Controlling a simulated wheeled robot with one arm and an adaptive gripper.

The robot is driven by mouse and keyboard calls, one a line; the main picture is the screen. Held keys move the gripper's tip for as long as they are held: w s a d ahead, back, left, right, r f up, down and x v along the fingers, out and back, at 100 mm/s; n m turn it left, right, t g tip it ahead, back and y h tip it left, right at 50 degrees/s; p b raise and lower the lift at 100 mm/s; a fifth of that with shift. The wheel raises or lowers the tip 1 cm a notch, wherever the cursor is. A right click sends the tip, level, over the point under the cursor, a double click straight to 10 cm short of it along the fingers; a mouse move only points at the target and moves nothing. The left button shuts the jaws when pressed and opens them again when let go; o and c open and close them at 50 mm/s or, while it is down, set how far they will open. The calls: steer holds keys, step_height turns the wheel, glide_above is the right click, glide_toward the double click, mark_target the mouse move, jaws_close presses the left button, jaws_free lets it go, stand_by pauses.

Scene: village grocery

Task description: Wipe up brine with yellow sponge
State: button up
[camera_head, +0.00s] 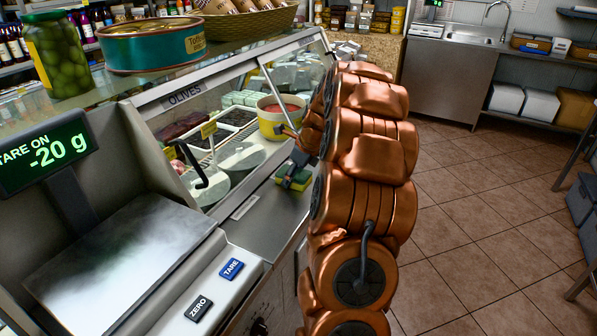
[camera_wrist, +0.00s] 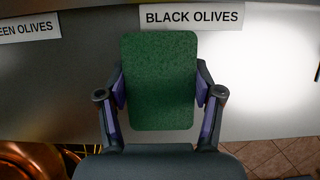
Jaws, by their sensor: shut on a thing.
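The sponge (camera_head: 293,178), yellow with a green scouring face, is at the steel ledge in front of the glass olive display. In the wrist view the sponge (camera_wrist: 160,50) shows its green face, upright between both fingers. My gripper (camera_wrist: 160,88) is shut on its two sides. In the head view my gripper (camera_head: 297,164) is partly hidden by my copper arm. I cannot tell whether the sponge touches the ledge. No brine puddle can be made out clearly; a bright sheen on the metal at right in the wrist view may be only light.
A "BLACK OLIVES" label (camera_wrist: 191,17) lies just beyond the sponge. The glass case (camera_head: 225,85) rises behind the ledge. A scale (camera_head: 120,262) reading -20 g stands at left. An olive jar (camera_head: 58,55) and green tin (camera_head: 150,45) sit on top.

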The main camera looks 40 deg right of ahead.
step_height(320, 180, up, 3)
steer(key=shift+s+f+p, duration=0.1)
steer(key=shift+p, duration=0.45)
steer(key=shift+r+p, duration=1.85)
steer(key=shift+r, duration=0.75)
